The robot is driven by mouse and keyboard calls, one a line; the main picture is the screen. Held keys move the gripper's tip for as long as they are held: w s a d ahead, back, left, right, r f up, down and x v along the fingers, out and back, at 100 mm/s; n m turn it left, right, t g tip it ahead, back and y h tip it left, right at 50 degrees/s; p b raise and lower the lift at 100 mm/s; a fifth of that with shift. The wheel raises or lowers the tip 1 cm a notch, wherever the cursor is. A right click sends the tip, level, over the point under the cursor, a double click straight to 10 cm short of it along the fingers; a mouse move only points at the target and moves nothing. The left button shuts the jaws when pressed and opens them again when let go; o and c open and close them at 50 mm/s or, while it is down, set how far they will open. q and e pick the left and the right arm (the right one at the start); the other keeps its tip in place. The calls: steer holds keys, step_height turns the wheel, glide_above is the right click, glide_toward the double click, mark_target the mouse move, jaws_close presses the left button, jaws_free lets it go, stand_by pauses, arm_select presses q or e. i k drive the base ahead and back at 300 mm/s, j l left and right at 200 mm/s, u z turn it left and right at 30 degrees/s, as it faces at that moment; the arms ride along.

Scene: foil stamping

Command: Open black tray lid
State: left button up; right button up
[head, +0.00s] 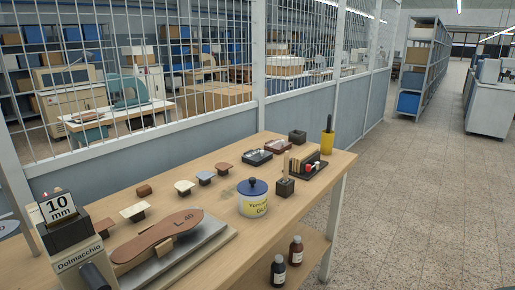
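A low black tray (257,158) sits on the wooden workbench (222,172), right of its middle. Its top looks glossy with pale items showing; I cannot tell clearly whether its lid is shut. A similar dark reddish-brown tray (278,146) sits just behind it to the right. A small black box (297,137) stands farther back. Neither of my grippers shows in the head view.
A glue pot (253,203) with a blue lid stands in front of the black tray. A black block (285,187), a rack with bottles (307,169) and a yellow cup (327,143) stand right. A stamping machine (72,240) and a sole (157,236) are left.

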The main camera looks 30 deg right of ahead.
mark_target(258, 154)
steer(key=i+l, duration=0.15)
steer(key=l, duration=0.25)
steer(key=i+l+u, duration=0.1)
steer(key=l, duration=0.35)
steer(key=i+l, duration=0.15)
steer(key=l, duration=0.25)
steer(key=i+l, duration=0.15)
steer(key=l, duration=0.25)
steer(key=i+l+u, duration=0.1)
steer(key=l, duration=0.35)
